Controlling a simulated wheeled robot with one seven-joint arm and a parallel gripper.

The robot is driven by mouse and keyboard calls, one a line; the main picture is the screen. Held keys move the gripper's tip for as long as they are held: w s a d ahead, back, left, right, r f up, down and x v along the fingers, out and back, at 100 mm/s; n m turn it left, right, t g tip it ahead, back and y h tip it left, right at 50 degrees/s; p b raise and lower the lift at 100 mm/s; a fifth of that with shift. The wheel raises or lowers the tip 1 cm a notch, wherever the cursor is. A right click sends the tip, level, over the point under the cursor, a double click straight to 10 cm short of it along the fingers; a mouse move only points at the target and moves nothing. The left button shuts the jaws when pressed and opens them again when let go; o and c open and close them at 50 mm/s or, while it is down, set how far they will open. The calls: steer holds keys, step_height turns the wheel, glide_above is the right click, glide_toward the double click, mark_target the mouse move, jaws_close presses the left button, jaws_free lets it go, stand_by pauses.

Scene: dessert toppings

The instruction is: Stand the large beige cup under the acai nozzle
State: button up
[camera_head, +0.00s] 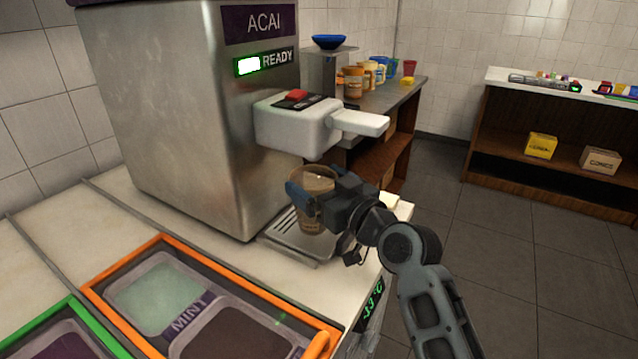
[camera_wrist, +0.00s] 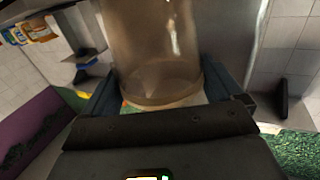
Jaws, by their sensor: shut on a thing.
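The large beige cup (camera_head: 318,181) is upright, below the white dispensing head (camera_head: 290,128) of the acai machine (camera_head: 165,95). Its base is over the drip tray (camera_head: 283,243); I cannot tell whether it touches the tray. My gripper (camera_head: 312,203) comes in from the right and is shut around the cup's side. In the wrist view the cup (camera_wrist: 152,45) looks translucent and sits between the two fingers of my gripper (camera_wrist: 160,88). The nozzle opening is hidden under the head.
An orange-framed topping bin (camera_head: 95,283) with a mint label is at the front left of the counter. Behind the machine is a side counter (camera_head: 405,88) with several containers. A shelf unit with a yellow box (camera_head: 541,146) stands at the right. Open floor lies between.

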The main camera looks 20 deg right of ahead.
steer(key=o, duration=1.1)
steer(key=shift+f, duration=0.1)
steer(key=b+v, duration=0.1)
steer(key=v, duration=1.1)
